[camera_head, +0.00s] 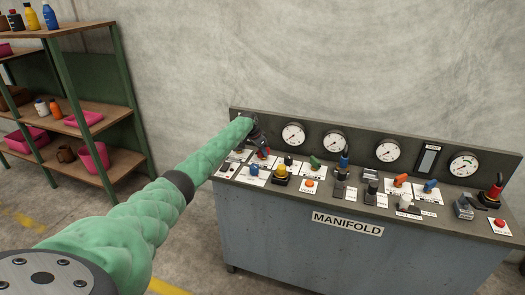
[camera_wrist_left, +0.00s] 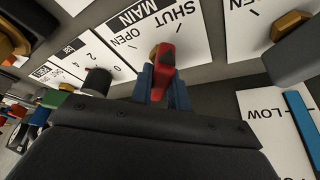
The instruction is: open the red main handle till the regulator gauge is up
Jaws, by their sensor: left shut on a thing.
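The red main handle (camera_wrist_left: 163,55) stands on a white plate marked MAIN, OPEN and SHUT in the left wrist view. My left gripper (camera_wrist_left: 161,88) is shut on it, one blue finger on each side. In the head view my left gripper (camera_head: 262,148) is at the panel's left end and largely covers the handle. Several round gauges sit on the back panel, including a left one (camera_head: 293,134), a second (camera_head: 333,141), a third (camera_head: 388,150) and a right one (camera_head: 463,164) with a green mark. I cannot tell which is the regulator gauge. My right gripper is out of view.
The grey manifold bench (camera_head: 300,235) carries several close-set knobs, including a yellow one (camera_head: 282,171), a green one (camera_head: 315,161) and a red lever (camera_head: 495,188) at the right. A shelf (camera_head: 95,112) stands at the left. The floor between is clear.

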